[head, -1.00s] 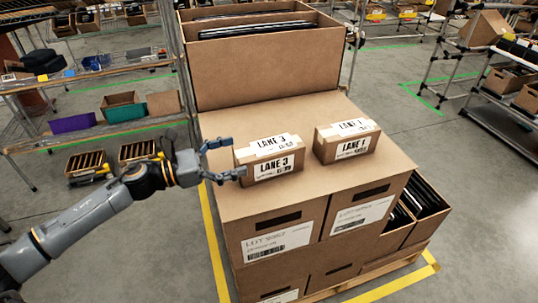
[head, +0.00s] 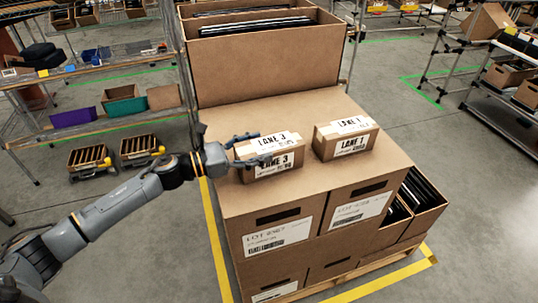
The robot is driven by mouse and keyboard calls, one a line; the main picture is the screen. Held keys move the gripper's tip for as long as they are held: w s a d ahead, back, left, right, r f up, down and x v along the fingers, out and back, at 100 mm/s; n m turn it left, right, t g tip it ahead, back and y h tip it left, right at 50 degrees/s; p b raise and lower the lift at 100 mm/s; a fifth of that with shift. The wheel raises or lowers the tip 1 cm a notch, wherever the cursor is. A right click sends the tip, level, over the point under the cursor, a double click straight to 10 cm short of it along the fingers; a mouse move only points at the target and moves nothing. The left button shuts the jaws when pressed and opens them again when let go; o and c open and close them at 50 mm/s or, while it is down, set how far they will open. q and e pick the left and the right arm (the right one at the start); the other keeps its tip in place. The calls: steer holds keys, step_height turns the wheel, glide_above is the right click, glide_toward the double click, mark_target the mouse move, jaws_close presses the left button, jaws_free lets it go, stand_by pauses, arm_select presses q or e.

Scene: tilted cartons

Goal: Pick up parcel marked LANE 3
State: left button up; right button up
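The parcel marked LANE 3 (head: 283,145) is a small brown carton with white labels on its top and front, sitting on the left part of the large carton stack's top (head: 300,190). My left gripper (head: 261,148) is at its left end with fingers apart, one along the far side and one in front of the near face. The fingers straddle that end; whether they touch it I cannot tell. A similar parcel marked LANE 1 (head: 346,140) sits to the right with a gap between. My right gripper is not in view.
A tall open carton (head: 265,75) stands behind the parcels. Shelving with bins (head: 125,107) is at the left, and racks stand at the right. The stack's top is clear in front of the parcels.

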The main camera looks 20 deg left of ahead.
arm_select(q)
steer(key=c, duration=0.7)
steer(key=shift+c, duration=0.2)
steer(key=shift+r, duration=0.1)
